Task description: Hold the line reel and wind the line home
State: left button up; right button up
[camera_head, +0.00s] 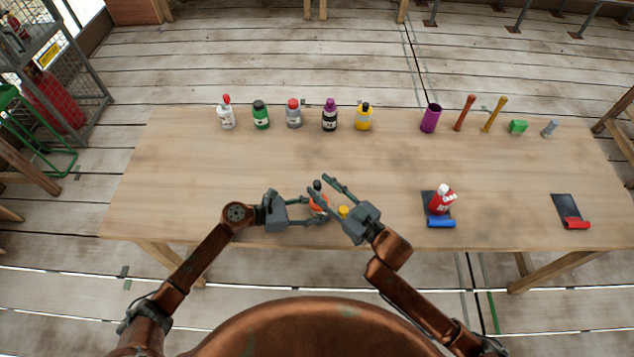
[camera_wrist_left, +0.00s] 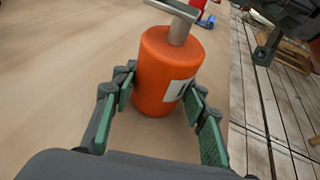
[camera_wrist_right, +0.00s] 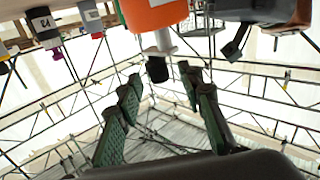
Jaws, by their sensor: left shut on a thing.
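The line reel is an orange cylinder (camera_head: 318,204) with a pale label and a grey shaft on top. It stands near the table's front edge and shows large in the left wrist view (camera_wrist_left: 168,75). My left gripper (camera_head: 313,210) is shut on its lower body, one finger on each side (camera_wrist_left: 160,95). My right gripper (camera_head: 318,185) is open above the reel. In the right wrist view, a dark knob on a pale stem (camera_wrist_right: 157,68) lies between its spread fingers (camera_wrist_right: 165,88); I cannot tell whether they touch it. The line itself cannot be made out.
A small yellow object (camera_head: 343,211) shows beside the right gripper. Several bottles and a purple cup (camera_head: 431,118) line the back. The left table area is clear.

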jog(key=shift+x, duration=1.25)
jog(key=shift+c, duration=0.4)
grip_shut()
